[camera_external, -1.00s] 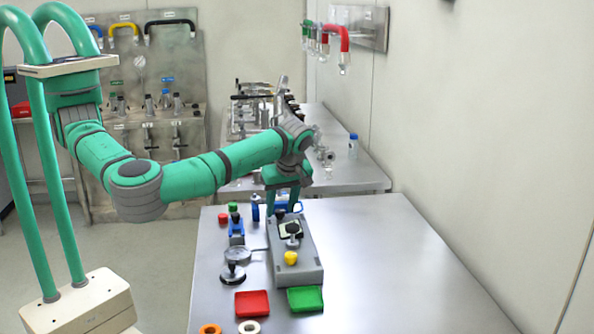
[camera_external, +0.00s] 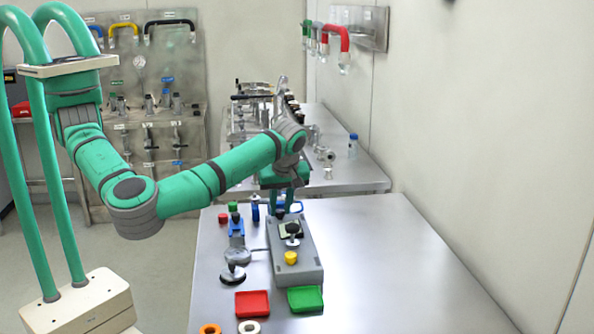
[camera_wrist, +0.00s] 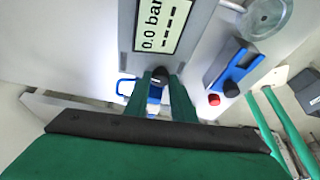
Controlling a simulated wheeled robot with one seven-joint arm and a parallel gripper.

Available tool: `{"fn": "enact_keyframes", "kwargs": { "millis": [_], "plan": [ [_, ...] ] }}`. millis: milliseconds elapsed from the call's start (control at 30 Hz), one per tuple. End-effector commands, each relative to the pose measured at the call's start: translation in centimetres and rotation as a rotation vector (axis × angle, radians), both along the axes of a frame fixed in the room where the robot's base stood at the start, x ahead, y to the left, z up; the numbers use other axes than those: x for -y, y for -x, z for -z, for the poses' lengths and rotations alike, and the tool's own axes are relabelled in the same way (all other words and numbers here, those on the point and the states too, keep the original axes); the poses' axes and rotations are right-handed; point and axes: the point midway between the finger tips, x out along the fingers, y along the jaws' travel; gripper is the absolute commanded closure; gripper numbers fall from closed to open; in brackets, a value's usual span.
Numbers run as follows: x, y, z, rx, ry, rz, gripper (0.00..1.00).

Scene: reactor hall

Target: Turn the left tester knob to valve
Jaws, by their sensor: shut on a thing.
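The grey tester (camera_external: 309,263) lies on the near metal table, with a small display, a dark knob on a metal stem (camera_external: 292,229) and a yellow knob (camera_external: 291,258) on top. My gripper (camera_external: 284,207) points down at the tester's far end. In the wrist view the tester (camera_wrist: 125,48) shows its display (camera_wrist: 164,22) reading 0.0 bar. The knob's pointer and markings are hidden or too small to read.
A blue loop (camera_wrist: 126,86) is beside the fingers. The table's right side is clear.

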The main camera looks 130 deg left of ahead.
Motion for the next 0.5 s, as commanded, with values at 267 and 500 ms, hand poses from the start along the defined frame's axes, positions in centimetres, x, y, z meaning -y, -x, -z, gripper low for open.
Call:
{"fn": "enact_keyframes", "kwargs": {
  "millis": [267,500],
  "plan": [
    [0.14,0.34,0.03,-0.004,-0.004,0.246,1.00],
    [0.28,0.48,-0.02,-0.002,-0.004,0.474,1.00]
  ]
}}
